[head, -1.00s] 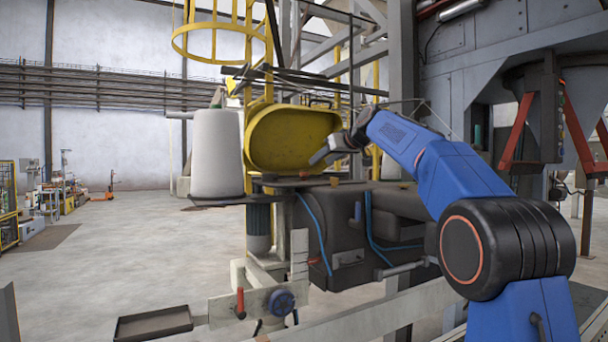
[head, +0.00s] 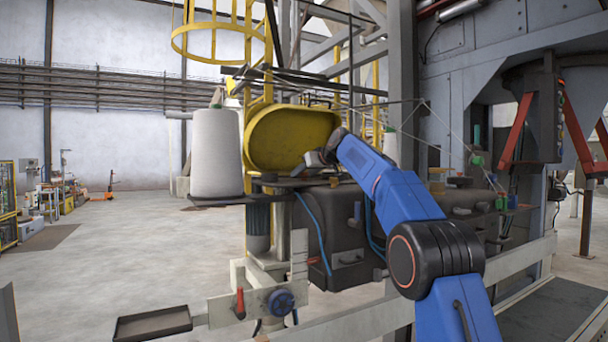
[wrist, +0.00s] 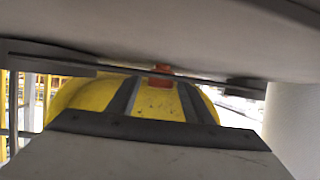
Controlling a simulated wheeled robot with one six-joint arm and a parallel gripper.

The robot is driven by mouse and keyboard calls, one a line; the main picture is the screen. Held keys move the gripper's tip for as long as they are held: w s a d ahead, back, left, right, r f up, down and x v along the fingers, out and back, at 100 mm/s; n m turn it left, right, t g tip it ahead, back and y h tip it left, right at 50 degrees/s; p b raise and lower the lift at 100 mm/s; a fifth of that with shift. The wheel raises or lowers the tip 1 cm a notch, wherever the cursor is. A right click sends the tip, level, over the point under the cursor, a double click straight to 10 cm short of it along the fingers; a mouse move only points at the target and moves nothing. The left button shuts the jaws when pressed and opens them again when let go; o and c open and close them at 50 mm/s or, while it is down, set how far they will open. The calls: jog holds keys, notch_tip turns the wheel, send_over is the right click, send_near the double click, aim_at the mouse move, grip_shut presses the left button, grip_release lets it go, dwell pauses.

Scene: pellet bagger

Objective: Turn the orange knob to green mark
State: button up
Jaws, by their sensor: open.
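My gripper (head: 314,161) is in front of the yellow oval housing (head: 292,138), just above the dark plate of the machine head. In the wrist view its two dark fingers (wrist: 158,82) are apart with nothing between them. A small orange-red piece (wrist: 163,69), which looks like the orange knob, shows beyond the fingertips, roughly centred between them and under a dark plate edge. Its pointing direction cannot be told. In the head view I cannot clearly pick out the knob near the gripper. No green mark can be made out beside it.
A white thread cone (head: 215,153) stands left of the yellow housing; a second cone (head: 391,148) is behind my arm. Green guides (head: 477,160) with threads are at the right. A red handle (head: 240,302), blue handwheel (head: 281,301) and tray (head: 152,323) are low in front.

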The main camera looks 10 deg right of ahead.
jog(key=c, duration=1.1)
jog(key=shift+o, duration=0.2)
jog(key=shift+w+d+n+g+y, duration=0.1)
jog(key=shift+w+n+g+y, duration=0.1)
jog(key=shift+n+g+y, duration=1.1)
jog(key=shift+n+y, duration=0.7)
jog(key=shift+s+n+g, duration=0.1)
jog(key=shift+n+g, duration=0.2)
jog(key=o, duration=1.1)
jog(key=shift+c, duration=0.2)
